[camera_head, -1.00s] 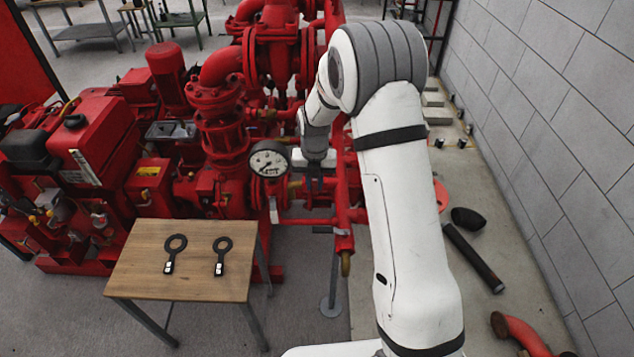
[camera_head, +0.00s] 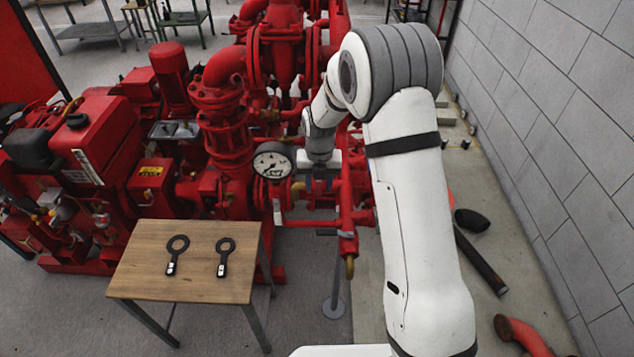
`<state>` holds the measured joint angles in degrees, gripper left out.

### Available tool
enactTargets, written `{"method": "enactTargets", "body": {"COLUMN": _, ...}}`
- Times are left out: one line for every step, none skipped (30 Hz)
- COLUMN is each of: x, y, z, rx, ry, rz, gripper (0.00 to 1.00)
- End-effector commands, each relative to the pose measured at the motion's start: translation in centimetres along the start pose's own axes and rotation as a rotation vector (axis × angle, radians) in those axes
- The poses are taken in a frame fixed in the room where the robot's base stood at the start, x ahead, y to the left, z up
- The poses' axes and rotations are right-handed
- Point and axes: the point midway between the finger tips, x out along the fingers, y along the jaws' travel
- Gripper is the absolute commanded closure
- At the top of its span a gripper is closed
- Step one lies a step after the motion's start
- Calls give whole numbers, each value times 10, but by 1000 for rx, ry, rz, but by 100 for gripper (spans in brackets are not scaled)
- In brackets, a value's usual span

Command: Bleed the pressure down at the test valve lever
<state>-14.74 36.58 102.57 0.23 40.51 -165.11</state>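A round white-faced pressure gauge (camera_head: 273,162) with a dark rim is on the red pipework, just left of my arm's end. My gripper (camera_head: 319,184) points down beside the red test pipe (camera_head: 347,205), to the right of the gauge. It is small and partly hidden by the pipework, so I cannot tell whether its fingers are open or shut. A short grey lever-like piece (camera_head: 327,232) sits low on the pipe, below my gripper; I cannot be sure it is the test valve lever. A brass outlet (camera_head: 349,267) hangs at the pipe's lower end.
A wooden table (camera_head: 150,285) with two black ring-headed tools (camera_head: 173,254) (camera_head: 224,257) stands front left. The red pumpset (camera_head: 110,150) fills the left. A grey block wall (camera_head: 570,130) bounds the right. A dark pipe (camera_head: 480,262) and a red elbow (camera_head: 522,335) lie on the floor.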

Motion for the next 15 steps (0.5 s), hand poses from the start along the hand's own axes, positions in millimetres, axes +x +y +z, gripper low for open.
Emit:
{"method": "enactTargets", "body": {"x": 0, "y": 0, "z": 0, "rx": -1, "ry": 1, "rz": 0, "gripper": 61}}
{"method": "enactTargets", "body": {"x": 0, "y": 1, "z": -1, "rx": -1, "ry": 2, "rz": 0, "gripper": 61}}
{"method": "enactTargets", "body": {"x": 0, "y": 1, "z": -1, "rx": -1, "ry": 2, "rz": 0, "gripper": 61}}
{"method": "enactTargets", "body": {"x": 0, "y": 1, "z": -1, "rx": -1, "ry": 2, "rz": 0, "gripper": 61}}
{"method": "enactTargets", "body": {"x": -1, "y": 1, "z": -1, "rx": -1, "ry": 2, "rz": 0, "gripper": 61}}
{"method": "enactTargets", "body": {"x": -3, "y": 1, "z": -1, "rx": -1, "ry": 1, "rz": 0, "gripper": 61}}
{"method": "enactTargets", "body": {"x": -6, "y": 1, "z": 0, "rx": -1, "ry": 1, "rz": 1, "gripper": 61}}
{"method": "enactTargets", "body": {"x": -10, "y": 1, "z": 0, "rx": -1, "ry": 0, "rz": 1, "gripper": 61}}
{"method": "enactTargets", "body": {"x": -16, "y": 1, "z": 0, "rx": -1, "ry": -1, "rz": 1, "gripper": 61}}
{"method": "enactTargets", "body": {"x": -20, "y": 2, "z": 0, "rx": -1, "ry": -2, "rz": 1, "gripper": 61}}
{"method": "enactTargets", "body": {"x": -26, "y": 2, "z": -1, "rx": -2, "ry": -1, "rz": 1, "gripper": 61}}
{"method": "enactTargets", "body": {"x": -33, "y": 2, "z": 0, "rx": -2, "ry": -3, "rz": 1, "gripper": 61}}
{"method": "enactTargets", "body": {"x": -39, "y": 2, "z": 0, "rx": -2, "ry": -3, "rz": 1, "gripper": 61}}
{"method": "enactTargets", "body": {"x": -44, "y": 2, "z": 0, "rx": -2, "ry": -2, "rz": 1, "gripper": 61}}
{"method": "enactTargets", "body": {"x": -51, "y": 2, "z": 0, "rx": -2, "ry": -3, "rz": 1, "gripper": 61}}
